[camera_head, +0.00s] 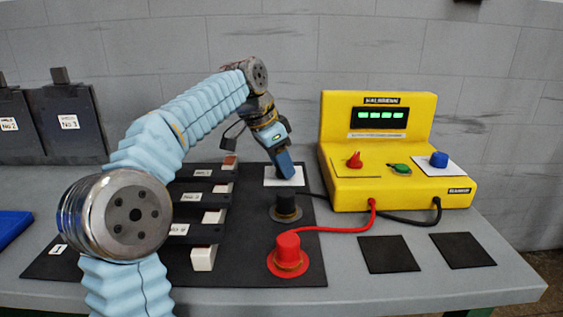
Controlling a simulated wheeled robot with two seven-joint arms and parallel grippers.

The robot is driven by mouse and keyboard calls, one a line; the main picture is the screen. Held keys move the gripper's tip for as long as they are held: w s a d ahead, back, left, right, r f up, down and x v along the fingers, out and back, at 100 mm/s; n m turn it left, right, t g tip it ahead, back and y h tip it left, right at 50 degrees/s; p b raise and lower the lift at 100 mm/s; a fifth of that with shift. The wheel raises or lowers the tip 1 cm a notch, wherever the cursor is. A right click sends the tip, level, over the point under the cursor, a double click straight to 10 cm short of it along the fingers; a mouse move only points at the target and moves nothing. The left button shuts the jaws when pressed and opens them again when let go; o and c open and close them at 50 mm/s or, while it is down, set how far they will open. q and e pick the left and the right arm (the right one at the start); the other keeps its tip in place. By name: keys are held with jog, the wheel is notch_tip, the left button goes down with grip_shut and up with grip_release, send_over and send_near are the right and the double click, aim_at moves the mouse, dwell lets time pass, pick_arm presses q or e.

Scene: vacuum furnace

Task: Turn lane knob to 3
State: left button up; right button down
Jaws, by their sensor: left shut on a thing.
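My left gripper (285,170) reaches down from the upper left, over a small white plate (272,183) on the black mat. Its blue fingers are shut on a small dark knob at that plate. The fingers cover most of the knob, so its pointer and setting cannot be read. Left of the plate are black lanes with white labels; the front label (178,229) seems to read No 3, and pale blocks sit at the lane ends. My right gripper is out of view.
A yellow console (400,190) with red, green and blue controls stands right of the gripper. A black terminal (285,207) and a red one (288,253) stand in front, with cables running to the console. Two black pads (388,254) lie at the right front.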

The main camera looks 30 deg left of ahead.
pick_arm(q)
jog(key=o, duration=1)
jog(key=v, duration=0.7)
jog(key=shift+s+a+r, duration=0.1)
jog(key=shift+s+r, duration=0.05)
jog(key=shift+r, duration=0.05)
